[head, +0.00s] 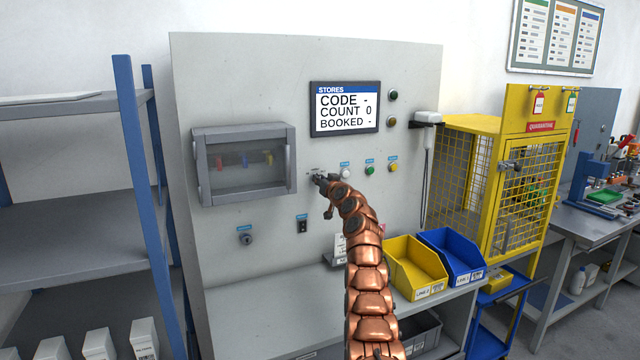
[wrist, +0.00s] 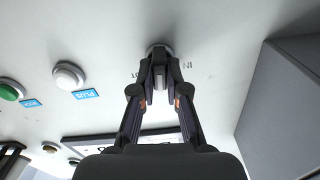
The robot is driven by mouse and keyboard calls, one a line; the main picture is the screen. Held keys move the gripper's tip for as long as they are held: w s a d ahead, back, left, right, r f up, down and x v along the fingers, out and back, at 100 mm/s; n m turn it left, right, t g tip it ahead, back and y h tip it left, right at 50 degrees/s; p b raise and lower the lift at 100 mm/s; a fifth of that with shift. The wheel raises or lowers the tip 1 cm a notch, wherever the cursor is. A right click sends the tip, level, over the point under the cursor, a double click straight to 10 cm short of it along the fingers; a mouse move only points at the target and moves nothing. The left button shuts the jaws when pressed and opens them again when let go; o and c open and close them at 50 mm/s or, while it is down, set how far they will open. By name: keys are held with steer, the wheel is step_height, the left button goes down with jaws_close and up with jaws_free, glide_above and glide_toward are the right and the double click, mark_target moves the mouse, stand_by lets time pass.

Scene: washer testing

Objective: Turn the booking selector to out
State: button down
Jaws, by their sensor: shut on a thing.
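The booking selector is a small round knob on the grey panel (head: 300,60); in the wrist view its base (wrist: 158,47) shows just past my fingertips. My gripper (head: 322,180) is at the panel, below the screen; in the wrist view its two fingers (wrist: 160,75) are closed on the selector's handle from both sides. An "IN" mark (wrist: 187,66) shows to the right of the selector in the wrist view. Partly hidden lettering is on the left. My fingers hide most of the handle, so I cannot tell its exact setting. The screen (head: 345,108) reads CODE -, COUNT 0, BOOKED -.
White (head: 345,173), green (head: 369,170) and yellow (head: 393,167) buttons sit right of the selector. A clear-fronted cabinet (head: 200,165) juts out on its left. A key switch (head: 246,239) is lower left. Yellow (head: 415,268) and blue (head: 452,256) bins stand below.

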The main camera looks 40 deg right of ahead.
steer(key=m+b, duration=0.2)
steer(key=m, duration=0.7)
steer(key=shift+d+f+m, duration=0.1)
steer(key=shift+d+m, duration=0.05)
steer(key=shift+m, duration=0.25)
stand_by(0.4)
steer(key=c, duration=1.2)
jaws_free()
